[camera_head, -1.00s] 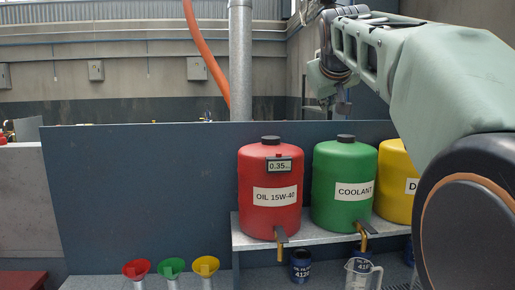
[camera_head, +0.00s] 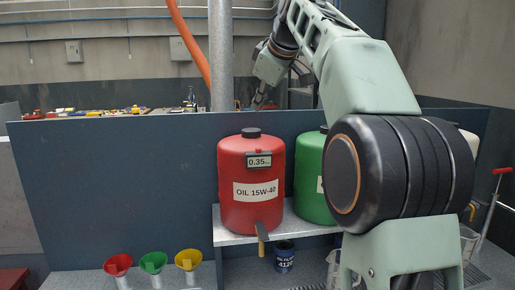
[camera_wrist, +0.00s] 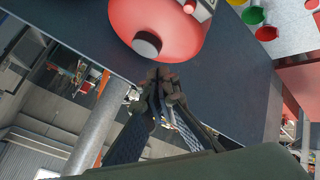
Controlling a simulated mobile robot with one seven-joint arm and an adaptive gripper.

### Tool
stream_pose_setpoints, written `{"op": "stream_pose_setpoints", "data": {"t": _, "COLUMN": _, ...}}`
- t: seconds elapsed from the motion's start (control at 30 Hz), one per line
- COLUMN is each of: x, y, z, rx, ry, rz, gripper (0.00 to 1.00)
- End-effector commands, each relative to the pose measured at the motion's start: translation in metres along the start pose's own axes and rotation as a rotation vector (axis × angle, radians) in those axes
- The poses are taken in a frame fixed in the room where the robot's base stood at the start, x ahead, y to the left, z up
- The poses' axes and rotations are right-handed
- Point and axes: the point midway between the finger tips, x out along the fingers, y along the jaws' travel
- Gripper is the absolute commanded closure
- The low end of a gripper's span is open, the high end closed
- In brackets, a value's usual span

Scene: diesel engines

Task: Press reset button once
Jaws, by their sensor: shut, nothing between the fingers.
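A red tank (camera_head: 251,207) labelled OIL 15W-40 stands on a shelf and carries a small dark display (camera_head: 259,161) reading 0.35 near its top. I cannot make out a reset button in the head view. In the wrist view the red tank (camera_wrist: 165,18) shows with its dark cap, and the edge of the display unit (camera_wrist: 203,9) is at the top, with a small reddish part beside it. My gripper (camera_head: 258,101) is above and behind the tank's top in the head picture. In the wrist view my gripper (camera_wrist: 165,84) is shut and empty, apart from the tank.
A green tank (camera_head: 312,185) stands right of the red one, partly hidden by my arm. Red, green and yellow funnels (camera_head: 153,262) are at lower left. A grey pipe (camera_head: 221,60) and an orange hose (camera_head: 190,45) rise behind the blue panel (camera_head: 110,190).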

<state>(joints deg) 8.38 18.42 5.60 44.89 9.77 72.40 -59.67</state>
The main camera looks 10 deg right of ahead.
Motion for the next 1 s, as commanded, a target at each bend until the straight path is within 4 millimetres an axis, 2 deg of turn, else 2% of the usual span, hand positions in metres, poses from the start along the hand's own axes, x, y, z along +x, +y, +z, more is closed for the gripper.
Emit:
{"op": "stream_pose_setpoints", "data": {"t": 0.33, "x": 0.008, "y": -0.006, "z": 0.006, "rx": 0.001, "ry": -0.001, "rz": 0.001, "gripper": 1.00}}
{"op": "stream_pose_setpoints", "data": {"t": 0.7, "x": 0.045, "y": -0.032, "z": 0.033, "rx": 0.001, "ry": -0.001, "rz": 0.002, "gripper": 1.00}}
{"op": "stream_pose_setpoints", "data": {"t": 1.0, "x": 0.060, "y": -0.043, "z": 0.044, "rx": 0.002, "ry": 0.000, "rz": 0.003, "gripper": 1.00}}
